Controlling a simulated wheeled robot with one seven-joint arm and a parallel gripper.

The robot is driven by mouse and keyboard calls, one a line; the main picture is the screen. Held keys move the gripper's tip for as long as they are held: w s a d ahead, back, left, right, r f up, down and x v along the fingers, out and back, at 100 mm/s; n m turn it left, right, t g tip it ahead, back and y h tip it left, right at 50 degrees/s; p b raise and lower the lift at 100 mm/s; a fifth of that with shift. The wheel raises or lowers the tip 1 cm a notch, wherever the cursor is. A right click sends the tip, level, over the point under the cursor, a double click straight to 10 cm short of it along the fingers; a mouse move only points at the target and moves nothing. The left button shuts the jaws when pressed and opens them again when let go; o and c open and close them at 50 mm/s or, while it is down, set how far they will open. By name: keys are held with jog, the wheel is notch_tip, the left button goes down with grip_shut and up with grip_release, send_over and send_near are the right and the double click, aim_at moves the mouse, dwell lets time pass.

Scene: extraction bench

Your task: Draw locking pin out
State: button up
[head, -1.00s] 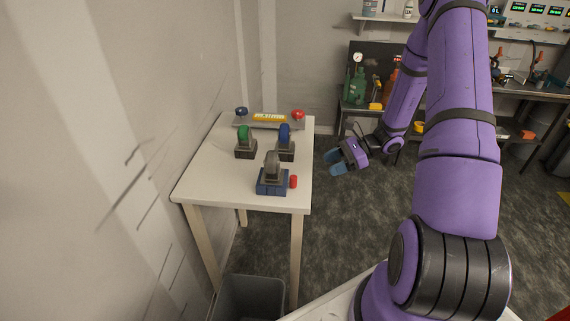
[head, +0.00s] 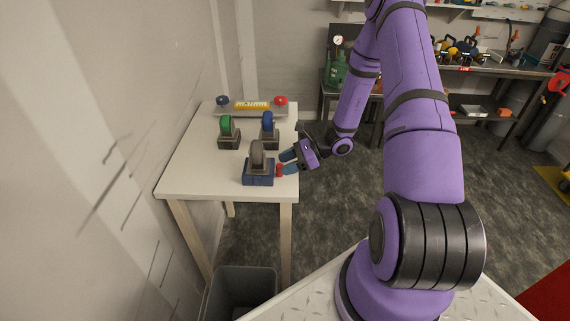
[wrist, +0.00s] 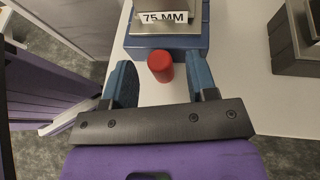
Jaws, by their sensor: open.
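The locking pin's red head (head: 279,170) sticks out from the right side of a blue base (head: 258,179) that carries a grey wheel-like part (head: 257,155) on the white table. In the wrist view the red pin head (wrist: 160,66) stands between my two blue fingers, in front of the blue base (wrist: 168,47) with a "75 MM" label (wrist: 165,17). My gripper (head: 287,162) is open at the table's right edge, with its fingers either side of the pin head. In the wrist view my gripper (wrist: 161,85) shows gaps on both sides of the pin. The pin's shaft is hidden.
A green-topped caster (head: 228,132) and a blue-topped one (head: 268,130) stand behind on the white table (head: 190,178). At the back is a yellow-labelled bar (head: 252,105) with blue and red knobs. A grey bin (head: 243,291) stands on the floor below. The wall bounds the left.

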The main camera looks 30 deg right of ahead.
jog(key=shift+w+a+f, duration=0.15)
jog(key=shift+a, duration=0.2)
jog(key=shift+c, duration=0.5)
grip_shut()
jog(key=shift+s+d, duration=0.55)
jog(key=shift+d, duration=0.25)
jog(key=shift+s+d, duration=0.5)
jog(key=shift+d, duration=0.3)
jog(key=shift+o, duration=0.5)
grip_release()
jog(key=shift+d, duration=0.15)
jog(key=v, duration=1)
jog(key=shift+s+d, duration=0.2)
jog(key=shift+d, duration=0.1)
